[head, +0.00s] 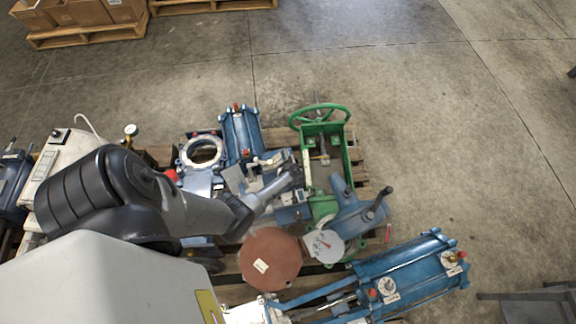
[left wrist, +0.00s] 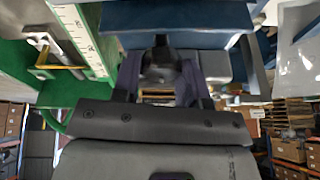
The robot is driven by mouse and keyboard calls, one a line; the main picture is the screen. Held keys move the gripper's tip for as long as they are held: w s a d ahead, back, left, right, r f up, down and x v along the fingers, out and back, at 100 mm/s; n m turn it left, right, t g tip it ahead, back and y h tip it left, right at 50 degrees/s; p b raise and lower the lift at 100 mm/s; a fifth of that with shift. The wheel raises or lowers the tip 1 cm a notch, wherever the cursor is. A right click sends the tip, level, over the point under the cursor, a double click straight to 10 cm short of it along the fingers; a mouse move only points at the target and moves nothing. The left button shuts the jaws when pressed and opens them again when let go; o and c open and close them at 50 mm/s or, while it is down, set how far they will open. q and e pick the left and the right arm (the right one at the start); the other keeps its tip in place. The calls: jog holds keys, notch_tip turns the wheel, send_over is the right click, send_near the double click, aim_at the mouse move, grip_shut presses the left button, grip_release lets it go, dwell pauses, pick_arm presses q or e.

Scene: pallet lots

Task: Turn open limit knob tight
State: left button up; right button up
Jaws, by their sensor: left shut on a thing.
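My left gripper (head: 294,176) reaches in from the left of the head view, among the valve parts between the blue actuator and the green yoke. In the left wrist view its two fingers (left wrist: 160,82) are closed around a dark rounded knob (left wrist: 160,64). The knob sits under a blue housing (left wrist: 175,16). In the head view the gripper and arm hide the knob. I cannot read any label on it. My right gripper is not in view.
A green yoke (head: 309,150) with a handwheel (head: 320,113) stands close to the gripper. A white scale (left wrist: 86,40) runs beside it. A blue cylinder (head: 241,133), a brown disc (head: 270,258) and a larger blue actuator (head: 410,275) crowd the pallet. Open floor lies right.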

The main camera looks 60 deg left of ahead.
pick_arm(q)
jog(key=o, duration=0.9)
jog(key=shift+r, duration=0.1)
jog(key=shift+d+r+p, duration=0.15)
jog(key=shift+r+p, duration=0.15)
jog(key=shift+p, duration=0.05)
jog(key=p+v, duration=0.8)
jog(key=v, duration=0.5)
jog(key=shift+f, duration=0.1)
